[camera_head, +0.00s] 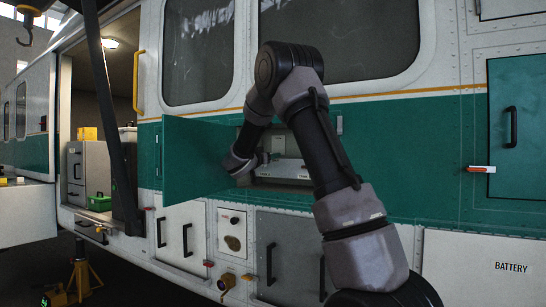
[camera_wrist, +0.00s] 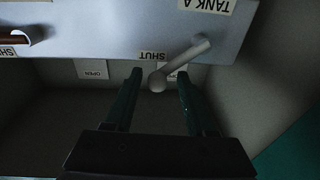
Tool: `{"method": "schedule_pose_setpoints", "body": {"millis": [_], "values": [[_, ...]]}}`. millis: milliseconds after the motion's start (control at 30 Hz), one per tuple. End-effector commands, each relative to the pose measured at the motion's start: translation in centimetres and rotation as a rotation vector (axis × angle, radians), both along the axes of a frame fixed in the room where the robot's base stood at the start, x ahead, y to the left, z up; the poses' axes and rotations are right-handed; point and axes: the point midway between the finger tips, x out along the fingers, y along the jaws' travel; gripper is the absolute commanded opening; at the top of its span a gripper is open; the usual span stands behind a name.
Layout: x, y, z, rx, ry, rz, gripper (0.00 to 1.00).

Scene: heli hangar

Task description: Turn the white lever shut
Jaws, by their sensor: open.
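The white lever (camera_wrist: 181,62) shows in the wrist view on a pale panel (camera_wrist: 110,28) marked TANK A. It slants from its mount at the panel to a rounded free end over the panel's edge. A label behind the lever is partly hidden. My gripper (camera_wrist: 159,77) is open, with the lever's free end between its fingertips and no clear contact. In the head view my gripper reaches into the open compartment; the lever cannot be made out there.
A red-brown lever (camera_wrist: 18,36) with its own SHUT label (camera_wrist: 8,51) is at the wrist view's left edge. The compartment's green door (camera_head: 195,155) stands open on the left. Compartment walls (camera_wrist: 265,75) are close around my gripper. Another green hatch (camera_head: 516,125) is at the right.

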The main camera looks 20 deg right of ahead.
Motion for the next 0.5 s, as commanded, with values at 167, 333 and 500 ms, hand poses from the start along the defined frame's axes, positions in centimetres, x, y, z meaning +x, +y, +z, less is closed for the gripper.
{"method": "schedule_pose_setpoints", "body": {"millis": [167, 333, 500], "values": [[-2.6, 3.0, -0.3, 0.001, 0.000, 0.004, 0.56], [-4.3, 4.8, -0.6, 0.000, 0.002, 0.002, 0.56], [-5.1, 5.7, -0.7, 0.001, 0.001, 0.001, 0.56]]}}
